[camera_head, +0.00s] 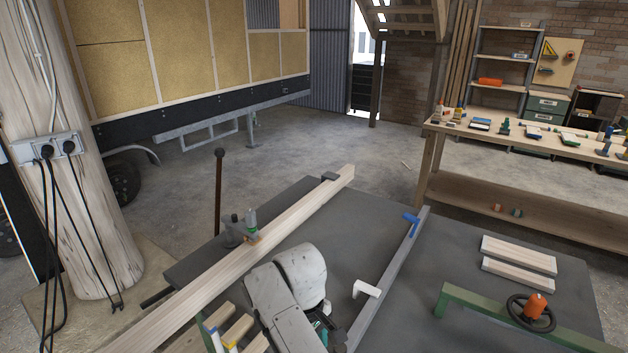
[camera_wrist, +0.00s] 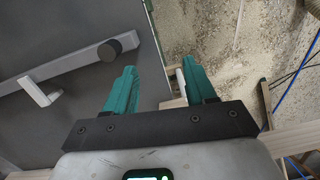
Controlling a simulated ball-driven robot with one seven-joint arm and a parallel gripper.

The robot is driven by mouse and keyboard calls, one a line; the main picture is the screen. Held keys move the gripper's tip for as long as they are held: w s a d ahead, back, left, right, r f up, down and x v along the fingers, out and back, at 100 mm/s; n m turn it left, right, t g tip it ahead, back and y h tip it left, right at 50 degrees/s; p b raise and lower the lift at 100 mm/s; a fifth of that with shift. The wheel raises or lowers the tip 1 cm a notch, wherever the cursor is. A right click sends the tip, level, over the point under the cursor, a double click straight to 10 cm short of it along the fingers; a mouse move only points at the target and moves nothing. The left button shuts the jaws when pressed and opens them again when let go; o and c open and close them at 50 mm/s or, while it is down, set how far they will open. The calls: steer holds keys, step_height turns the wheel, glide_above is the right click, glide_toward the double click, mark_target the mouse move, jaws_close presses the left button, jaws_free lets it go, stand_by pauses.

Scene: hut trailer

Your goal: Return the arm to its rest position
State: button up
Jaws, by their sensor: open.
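My gripper (camera_wrist: 161,78) shows in the wrist view with its two teal fingers spread apart and nothing held between them. In the head view my white arm is folded low at the bottom centre, over the dark grey worktable (camera_head: 345,215). Only a bit of teal of the gripper shows there, beside the arm; the rest is hidden. A long pale timber beam (camera_head: 300,208) lies diagonally across the table, left of and behind the arm. In the wrist view a dark surface lies behind the left finger and speckled floor behind the right one.
Two short boards (camera_head: 518,254) and a green clamp (camera_head: 478,308) lie further right. Cables hang on a wooden post (camera_head: 85,190) at left. Open floor lies beyond the table.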

steer(key=s+d+f+m+y+b, duration=0.2)
steer(key=s+d+f+m+b, duration=0.25)
steer(key=s+d+f, duration=1.05)
steer(key=s+d+m+t+b, duration=0.1)
steer(key=s+d+m+b, duration=0.1)
steer(key=s+d, duration=0.4)
steer(key=s+d+m+t+h+b, duration=0.1)
steer(key=s+d+m, duration=0.3)
steer(key=s, duration=0.9)
steer(key=d, duration=0.3)
steer(key=shift+f+b, duration=0.2)
steer(key=shift+b, duration=0.15)
steer(key=shift+s, duration=0.1)
